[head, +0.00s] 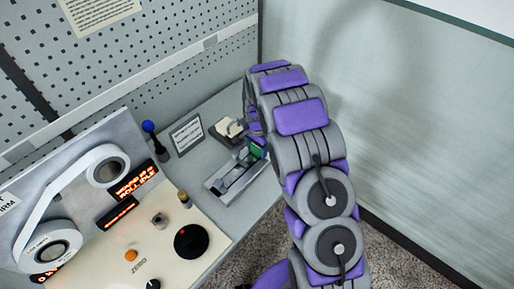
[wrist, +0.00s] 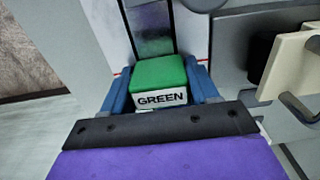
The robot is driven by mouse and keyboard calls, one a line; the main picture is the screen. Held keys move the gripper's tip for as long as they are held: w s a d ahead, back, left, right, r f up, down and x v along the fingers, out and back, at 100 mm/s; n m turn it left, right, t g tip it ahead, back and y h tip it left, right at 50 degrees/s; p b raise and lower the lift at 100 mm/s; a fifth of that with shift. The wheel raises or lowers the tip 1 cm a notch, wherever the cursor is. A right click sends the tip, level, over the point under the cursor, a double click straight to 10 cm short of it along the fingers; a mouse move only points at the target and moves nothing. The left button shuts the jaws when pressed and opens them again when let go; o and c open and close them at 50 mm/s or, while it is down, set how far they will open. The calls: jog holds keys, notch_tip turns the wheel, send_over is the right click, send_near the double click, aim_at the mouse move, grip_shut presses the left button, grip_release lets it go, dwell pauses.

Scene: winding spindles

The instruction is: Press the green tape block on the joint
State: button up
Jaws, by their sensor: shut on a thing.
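The green tape block (wrist: 160,80), with a white front face reading "GREEN", sits between the blue fingers of my gripper (wrist: 160,86) in the wrist view. The fingers are shut on its two sides. In the head view a small part of the green block (head: 255,150) shows beside my arm, over the far end of a grey metal fixture (head: 232,176). A dark, shiny strip (wrist: 152,22) runs away behind the block in the wrist view. The joint itself cannot be made out, and I cannot tell whether the block touches the surface below.
A cream-coloured dispenser-like part (head: 229,127) stands close beside my gripper and also shows at the right of the wrist view (wrist: 288,65). A small sign (head: 187,134), a blue-knobbed lever (head: 149,127) and a control panel with two reels (head: 108,172) lie to the left.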

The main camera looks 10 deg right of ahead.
jog(key=shift+r+p, duration=1.15)
jog(key=shift+r, duration=2.9)
